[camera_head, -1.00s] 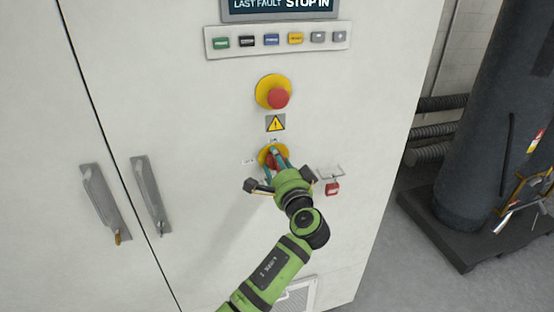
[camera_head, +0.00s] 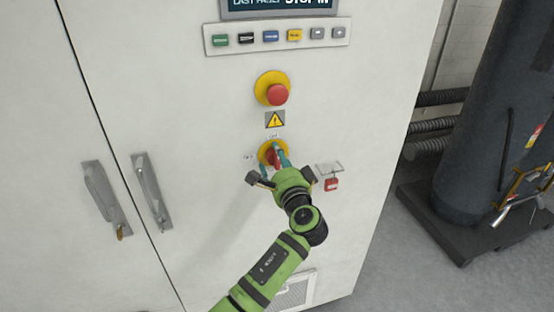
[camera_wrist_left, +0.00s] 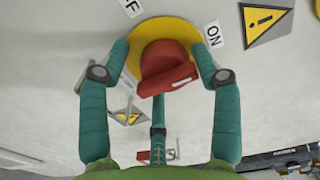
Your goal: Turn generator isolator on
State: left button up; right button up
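The generator isolator is a red rotary handle (camera_head: 270,155) on a round yellow plate (camera_head: 262,148) on the white cabinet front. In the left wrist view the red handle (camera_wrist_left: 168,76) stands out from the yellow plate (camera_wrist_left: 165,30), with an ON label (camera_wrist_left: 213,34) beside it and a partly cut-off OFF label (camera_wrist_left: 130,6). My left gripper (camera_head: 275,158) is at the isolator. In the wrist view its teal fingers (camera_wrist_left: 160,62) are spread on both sides of the handle, with a clear gap on the left and little room on the right. My right gripper is not in view.
A red emergency button (camera_head: 277,94) and a warning sign (camera_head: 275,120) are above the isolator. A red padlock (camera_head: 331,184) hangs close to the right of my gripper. Cabinet door handles (camera_head: 150,190) are at left; a dark tank (camera_head: 490,120) stands at right.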

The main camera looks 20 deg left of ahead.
pick_arm(q)
jog(key=shift+w, duration=0.15)
jog(key=shift+r, duration=0.1)
jog(key=v, duration=1.2)
